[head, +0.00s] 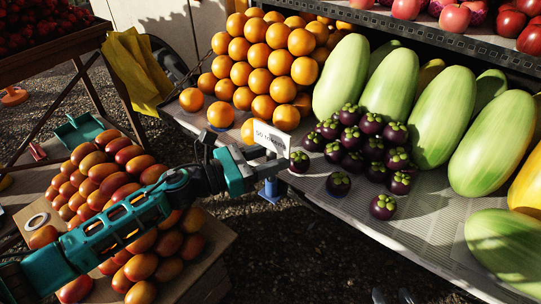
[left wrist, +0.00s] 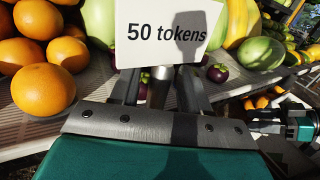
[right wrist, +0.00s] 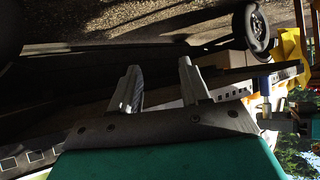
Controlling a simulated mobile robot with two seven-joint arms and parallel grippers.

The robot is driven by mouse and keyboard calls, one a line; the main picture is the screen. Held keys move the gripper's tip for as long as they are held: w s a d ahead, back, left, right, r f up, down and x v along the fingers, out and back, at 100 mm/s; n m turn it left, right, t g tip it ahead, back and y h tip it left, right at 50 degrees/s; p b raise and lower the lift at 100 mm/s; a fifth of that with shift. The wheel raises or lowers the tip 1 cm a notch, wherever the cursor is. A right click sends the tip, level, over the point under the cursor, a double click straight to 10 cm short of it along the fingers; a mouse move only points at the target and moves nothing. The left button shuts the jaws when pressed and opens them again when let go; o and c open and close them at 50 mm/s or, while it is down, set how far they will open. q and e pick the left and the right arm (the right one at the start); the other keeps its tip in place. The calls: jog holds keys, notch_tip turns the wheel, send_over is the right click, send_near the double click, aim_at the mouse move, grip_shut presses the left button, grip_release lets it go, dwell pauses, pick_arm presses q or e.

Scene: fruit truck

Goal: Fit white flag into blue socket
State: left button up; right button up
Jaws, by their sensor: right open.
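The white flag (head: 270,138), marked "50 tokens", stands roughly upright at the front edge of the fruit shelf. It fills the upper middle of the left wrist view (left wrist: 165,30). My left gripper (head: 280,168) is shut on its metal post (left wrist: 160,88), just below the panel. The blue socket (head: 271,188) shows directly below my left gripper at the shelf edge. The gripper hides whether the post's lower end is in or above it. My right gripper (right wrist: 162,88) is open and empty; only its tips show at the bottom of the head view (head: 391,297).
Oranges (head: 262,60) are piled behind the flag. Mangosteens (head: 350,145) lie close right of it, with large green melons (head: 440,115) beyond. A mango crate (head: 205,262) stands under my left arm. Dark gravel ground (head: 270,265) lies open before the shelf.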

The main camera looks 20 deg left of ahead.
pick_arm(q)
jog(key=shift+o, duration=0.9)
jog(key=shift+s+a+f, duration=0.1)
jog(key=shift+s+a, duration=0.05)
jog(key=shift+a, duration=0.05)
jog(key=v, duration=1.2)
jog(key=shift+s+b, duration=0.2)
jog(key=shift+b, duration=0.15)
pick_arm(e)
jog(key=shift+w+a+r, duration=0.25)
jog(key=shift+a+r, duration=0.2)
jog(key=shift+a, duration=0.05)
pick_arm(q)
jog(key=shift+a+n, duration=0.1)
jog(key=shift+n, duration=0.2)
